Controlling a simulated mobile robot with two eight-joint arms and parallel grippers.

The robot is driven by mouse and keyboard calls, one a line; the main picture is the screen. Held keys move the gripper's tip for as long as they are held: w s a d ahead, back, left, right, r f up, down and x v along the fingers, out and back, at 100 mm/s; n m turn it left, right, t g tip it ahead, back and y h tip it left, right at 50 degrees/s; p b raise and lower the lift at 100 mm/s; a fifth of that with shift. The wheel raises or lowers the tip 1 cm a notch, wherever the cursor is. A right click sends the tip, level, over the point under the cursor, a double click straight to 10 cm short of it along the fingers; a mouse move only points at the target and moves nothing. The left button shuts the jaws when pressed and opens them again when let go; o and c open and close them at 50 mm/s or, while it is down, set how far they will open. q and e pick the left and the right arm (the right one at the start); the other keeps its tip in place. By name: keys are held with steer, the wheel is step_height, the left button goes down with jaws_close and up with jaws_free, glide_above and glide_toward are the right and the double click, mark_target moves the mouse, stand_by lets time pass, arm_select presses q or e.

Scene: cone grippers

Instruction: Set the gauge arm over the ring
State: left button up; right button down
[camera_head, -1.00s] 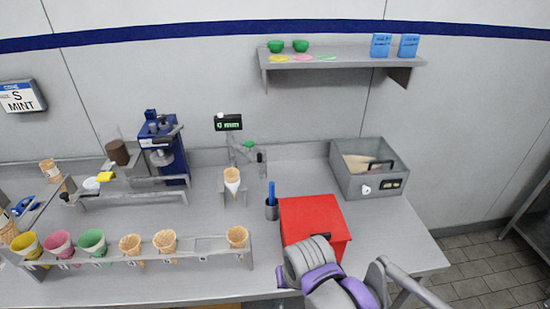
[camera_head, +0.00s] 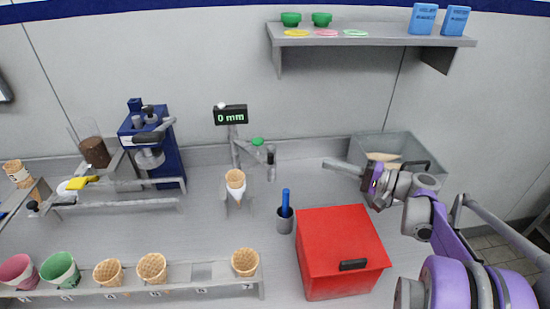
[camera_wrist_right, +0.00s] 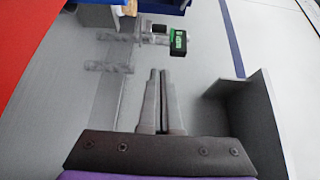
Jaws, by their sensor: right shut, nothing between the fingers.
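The gauge (camera_head: 231,115) stands at the back of the counter, its display reading 0 mm. Its gauge arm (camera_head: 258,152) has a green knob (camera_head: 257,141) and points to the right, beside the ring rather than over it. A waffle cone (camera_head: 235,181) with a white lower part sits in the ring's holder below the display; the ring itself is mostly hidden by the cone. My right gripper (camera_head: 332,163) is shut and empty, right of the gauge arm and apart from it. Its closed fingers (camera_wrist_right: 160,75) point toward the gauge display (camera_wrist_right: 178,42) in the right wrist view. My left gripper is out of view.
A red box (camera_head: 340,240) and a cup with a blue pen (camera_head: 285,219) stand in front of the gauge. A grey bin (camera_head: 430,160) is behind my right wrist. A blue press (camera_head: 160,145) is left; a cone rack (camera_head: 200,288) runs along the front. A shelf (camera_head: 380,41) hangs above.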

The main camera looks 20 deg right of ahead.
arm_select(q)
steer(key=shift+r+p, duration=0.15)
steer(key=shift+p, duration=0.15)
arm_select(e)
steer(key=s+a+x, duration=0.1)
steer(key=a+x, duration=0.1)
steer(key=x, duration=1)
steer(key=shift+s+a+r, duration=0.1)
steer(key=shift+s+r, duration=0.05)
